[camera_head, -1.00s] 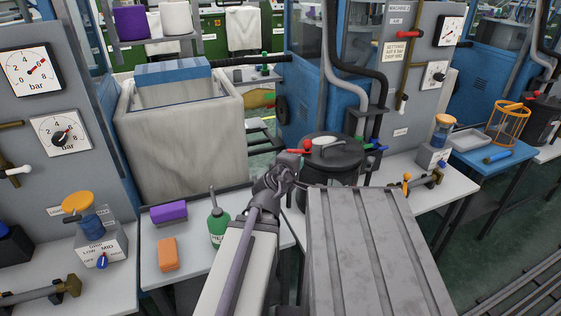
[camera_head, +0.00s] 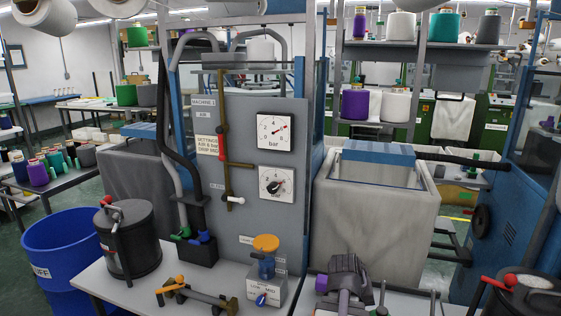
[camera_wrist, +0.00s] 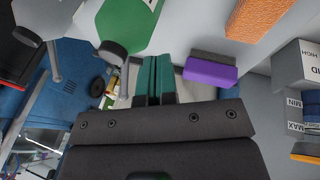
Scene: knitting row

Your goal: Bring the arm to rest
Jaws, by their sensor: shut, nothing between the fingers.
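My gripper (camera_wrist: 156,78) shows in the wrist view as two teal fingers side by side, shut with nothing between them. They point toward a white work surface and touch nothing that I can make out. In the head view, the dark grey wrist end of my arm (camera_head: 346,277) shows at the bottom middle, low in front of the machine row. The fingertips cannot be made out there.
The wrist view shows a green bottle (camera_wrist: 128,24), a purple-and-grey block (camera_wrist: 210,72) and an orange block (camera_wrist: 258,16) close by. The head view shows a gauge panel (camera_head: 236,160), black pot (camera_head: 128,238), blue bin (camera_head: 65,262) and pale fabric bin (camera_head: 375,220).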

